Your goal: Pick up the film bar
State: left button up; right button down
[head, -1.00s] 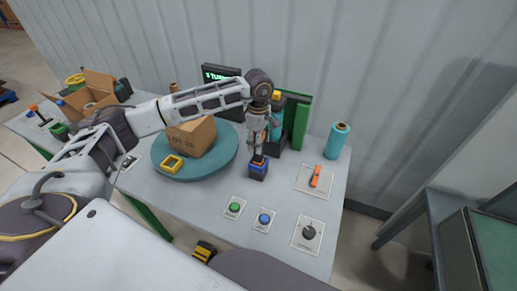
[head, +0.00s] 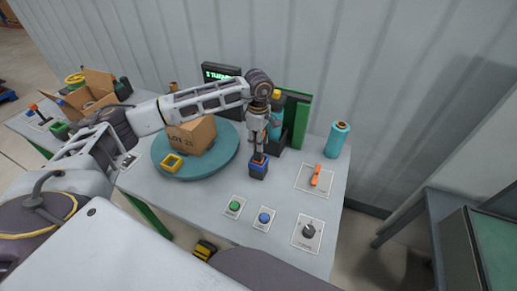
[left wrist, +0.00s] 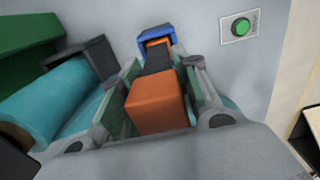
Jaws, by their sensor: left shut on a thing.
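The film bar (left wrist: 155,105) is an orange bar with a black band in its middle. My left gripper (head: 258,150) is shut on it, with one finger on each side of it in the left wrist view (left wrist: 158,85). The bar's far end points at a small blue-and-black holder (head: 258,169), which also shows in the left wrist view (left wrist: 155,34). I cannot tell whether that end is still inside the holder. The fingers hide much of the bar in the head view. My right gripper is not in view.
A teal turntable (head: 225,165) with a cardboard box (head: 192,137) is left of the holder. A teal roll (head: 337,141) stands at the right. An orange lever (head: 316,175), green button (head: 235,206), blue button (head: 264,218) and dark knob (head: 308,231) are in front and to the right.

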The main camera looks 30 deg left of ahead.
pick_arm(q)
jog(key=shift+r, duration=0.15)
jog(key=shift+r+b, duration=1.15)
jog(key=shift+r, duration=3.75)
jog(key=shift+f, duration=0.15)
